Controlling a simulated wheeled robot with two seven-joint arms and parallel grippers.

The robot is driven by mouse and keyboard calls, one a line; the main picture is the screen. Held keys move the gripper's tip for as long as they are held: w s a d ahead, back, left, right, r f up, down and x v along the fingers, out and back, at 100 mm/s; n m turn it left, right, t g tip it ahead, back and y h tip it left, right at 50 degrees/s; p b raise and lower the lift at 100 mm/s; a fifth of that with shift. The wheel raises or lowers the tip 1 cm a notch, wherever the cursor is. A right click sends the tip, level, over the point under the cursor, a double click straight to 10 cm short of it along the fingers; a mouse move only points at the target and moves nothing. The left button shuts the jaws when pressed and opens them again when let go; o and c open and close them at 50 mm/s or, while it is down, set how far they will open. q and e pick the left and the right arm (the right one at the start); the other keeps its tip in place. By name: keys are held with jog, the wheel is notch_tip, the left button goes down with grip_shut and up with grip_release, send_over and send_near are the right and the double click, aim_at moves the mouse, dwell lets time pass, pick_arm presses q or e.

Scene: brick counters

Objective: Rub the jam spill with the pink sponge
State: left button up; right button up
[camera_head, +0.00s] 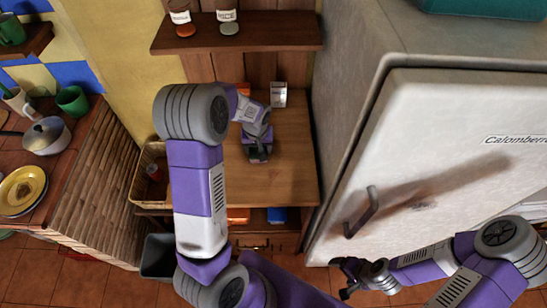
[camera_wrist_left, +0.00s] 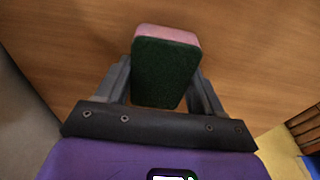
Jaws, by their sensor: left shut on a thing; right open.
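The pink sponge (camera_wrist_left: 166,72), with a dark green scouring side, is between the fingers of my left gripper (camera_wrist_left: 165,88) in the left wrist view. My left gripper is shut on it, over a wooden surface. In the head view my left gripper (camera_head: 259,154) is above the wooden table (camera_head: 285,180), with the sponge mostly hidden there. A faint brownish mark (camera_head: 424,205) shows on the white fridge door; I cannot tell whether it is the jam spill. My right gripper (camera_head: 345,278) is open and empty, low in front of the fridge.
The white fridge (camera_head: 450,140) with its handle (camera_head: 361,212) stands at the right. A shelf (camera_head: 255,38) with two jars is above. A wicker basket (camera_head: 147,175) is left of the table, and a tiled counter holds dishes farther left.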

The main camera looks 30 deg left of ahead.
pick_arm(q)
jog(key=r+p, duration=0.1)
jog(key=r, duration=0.3)
jog(key=shift+s+p, duration=0.2)
jog(key=shift+p, duration=0.2)
jog(key=shift+w+r+p, duration=0.15)
jog(key=shift+r+p, duration=0.7)
jog(key=shift+r, duration=0.1)
jog(key=shift+r+p, duration=0.75)
jog(key=shift+r, duration=0.35)
